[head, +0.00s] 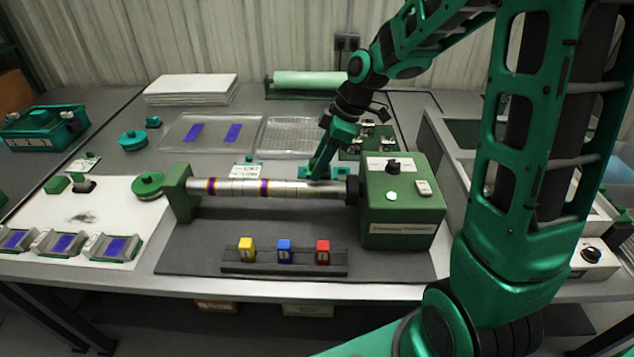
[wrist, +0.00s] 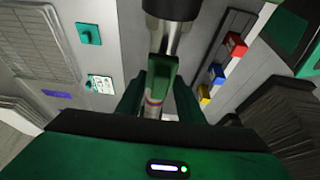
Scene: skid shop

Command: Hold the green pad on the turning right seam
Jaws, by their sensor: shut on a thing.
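My gripper (wrist: 160,85) is shut on the green pad (wrist: 164,72) in the wrist view. In the head view my gripper (head: 320,170) is over the right part of the steel pipe (head: 237,188), close to the green drive unit (head: 400,205). The pad sits over the pipe there; I cannot tell how firmly it touches. Two heat-tinted seams show on the pipe, a left one (head: 211,187) and a middle one (head: 264,188). A tinted band (wrist: 153,102) also shows below the pad in the wrist view. Any seam under the pad is hidden.
A black rack (head: 240,268) in front of the pipe holds a yellow (head: 247,251), a blue (head: 285,252) and a red block (head: 323,253). A green end support (head: 180,195) stands at the pipe's left. Clear trays (head: 212,146) lie behind.

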